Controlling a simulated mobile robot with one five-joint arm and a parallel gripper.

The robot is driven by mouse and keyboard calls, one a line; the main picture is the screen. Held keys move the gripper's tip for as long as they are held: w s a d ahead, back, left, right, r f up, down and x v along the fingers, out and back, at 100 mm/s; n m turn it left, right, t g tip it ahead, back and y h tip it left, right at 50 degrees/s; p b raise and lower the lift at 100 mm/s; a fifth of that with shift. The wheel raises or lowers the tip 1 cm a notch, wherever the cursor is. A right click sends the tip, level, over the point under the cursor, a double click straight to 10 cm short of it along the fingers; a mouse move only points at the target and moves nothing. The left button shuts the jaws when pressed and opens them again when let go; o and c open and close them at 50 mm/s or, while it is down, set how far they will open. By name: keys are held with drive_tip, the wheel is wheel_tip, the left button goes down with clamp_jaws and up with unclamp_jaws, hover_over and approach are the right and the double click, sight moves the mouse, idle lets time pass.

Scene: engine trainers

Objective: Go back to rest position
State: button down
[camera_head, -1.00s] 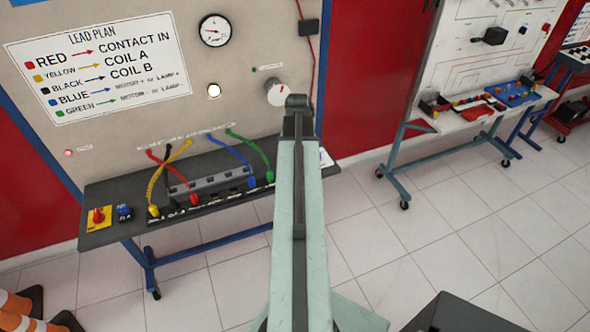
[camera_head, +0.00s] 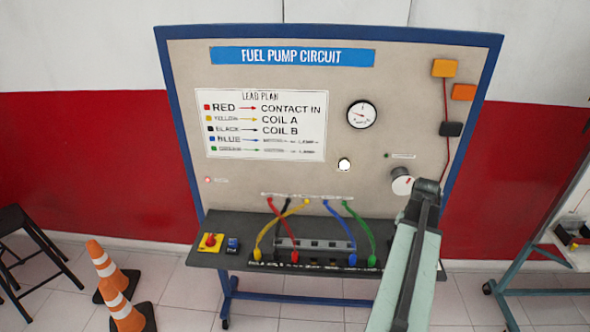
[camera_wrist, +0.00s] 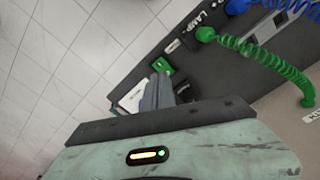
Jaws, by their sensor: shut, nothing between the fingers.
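My gripper (camera_head: 424,196) is at the end of my pale green arm, in front of the right part of the fuel pump trainer board (camera_head: 250,180) in the head view. In the wrist view its grey fingers (camera_wrist: 158,92) are shut and hold nothing. They show over the right end of the shelf, beside a green socket block (camera_wrist: 163,66) and a white label. I cannot tell the exact gap to the shelf.
Red (camera_head: 274,231), yellow (camera_head: 264,235), blue (camera_head: 340,232) and green (camera_head: 360,230) leads hang between the board and the shelf (camera_head: 215,258). A knob (camera_head: 401,182) is close behind my gripper. Striped cones (camera_head: 105,268) and a stool (camera_head: 25,240) stand left. Another bench (camera_head: 540,257) stands right.

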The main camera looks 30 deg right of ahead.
drive_tip(key=w+a+n, duration=0.1)
drive_tip(key=w+a, duration=0.2)
drive_tip(key=w+a+n, duration=0.1)
drive_tip(key=w+a, duration=0.2)
drive_tip(key=w+a+f+b, duration=0.1)
drive_tip(key=w+a, duration=0.2)
drive_tip(key=shift+n, duration=0.4)
drive_tip(key=w+a+n, duration=0.1)
drive_tip(key=w+a, duration=0.1)
drive_tip(key=a, duration=0.2)
drive_tip(key=w+a+n, duration=0.1)
drive_tip(key=w+a, duration=0.2)
drive_tip(key=a, duration=0.1)
drive_tip(key=w+a+n, duration=0.1)
drive_tip(key=w+a, duration=0.1)
drive_tip(key=a, duration=0.2)
drive_tip(key=shift+w+f+b, duration=0.35)
drive_tip(key=shift+w+f, duration=0.05)
drive_tip(key=w+a+n, duration=0.2)
drive_tip(key=a+n, duration=0.1)
drive_tip(key=a, duration=1.2)
drive_tip(key=w+a+f+n+b, duration=0.1)
drive_tip(key=a+n, duration=0.3)
drive_tip(key=a, duration=1)
drive_tip(key=shift+w+a+f, duration=0.2)
drive_tip(key=shift+w+a, duration=0.2)
drive_tip(key=shift+w, duration=0.5)
